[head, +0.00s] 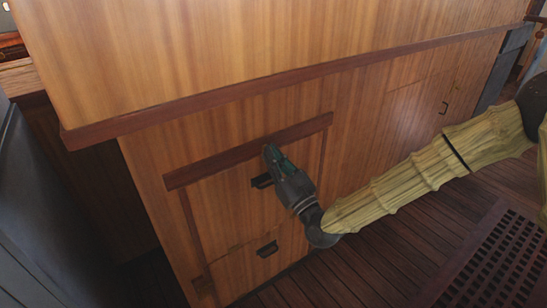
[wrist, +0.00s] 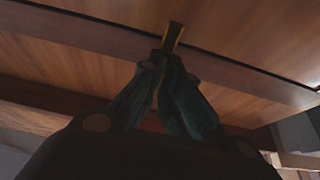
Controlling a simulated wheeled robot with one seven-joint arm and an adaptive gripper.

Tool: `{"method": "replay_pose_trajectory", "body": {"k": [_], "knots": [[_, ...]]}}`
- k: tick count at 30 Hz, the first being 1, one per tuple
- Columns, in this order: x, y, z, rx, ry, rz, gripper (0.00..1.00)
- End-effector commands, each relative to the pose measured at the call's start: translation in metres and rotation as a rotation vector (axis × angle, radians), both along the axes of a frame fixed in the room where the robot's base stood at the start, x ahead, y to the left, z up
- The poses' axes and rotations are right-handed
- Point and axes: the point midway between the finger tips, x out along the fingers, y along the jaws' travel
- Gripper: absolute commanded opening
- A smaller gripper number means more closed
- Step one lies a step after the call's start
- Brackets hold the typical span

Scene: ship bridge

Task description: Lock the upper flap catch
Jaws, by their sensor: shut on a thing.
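The upper flap (head: 222,205) is a wooden panel in the cabinet front with a dark handle (head: 261,181), framed by a dark red-brown strip along its top. My gripper (head: 270,152) is at that top strip, above and slightly right of the handle. In the wrist view my gripper (wrist: 161,66) has its green fingers together on a small narrow dark piece with a brass-coloured edge, which looks like the catch (wrist: 173,36). The catch is hidden by the fingers in the head view. I cannot tell how it is turned.
A lower panel with another dark handle (head: 267,249) is below the flap. A red-brown ledge (head: 290,78) overhangs above. Another handle (head: 444,108) is farther right along the cabinet. A dark grey unit (head: 40,200) stands at the left. The plank floor has a grating (head: 490,265).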

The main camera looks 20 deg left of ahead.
Motion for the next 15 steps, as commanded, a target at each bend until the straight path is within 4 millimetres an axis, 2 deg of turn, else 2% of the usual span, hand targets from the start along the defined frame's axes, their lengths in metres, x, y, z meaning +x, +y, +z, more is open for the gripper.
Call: {"method": "replay_pose_trajectory", "body": {"k": [1, 10, 14, 15], "knots": [[0.0036, 0.0013, 0.0095, 0.013, -0.009, -0.003, 0.00], [0.0040, 0.0010, 0.0103, 0.014, -0.009, -0.004, 0.00], [0.0041, 0.0010, 0.0106, 0.015, -0.011, -0.004, 0.25], [0.0040, 0.0009, 0.0107, 0.015, -0.011, -0.004, 0.26]]}}
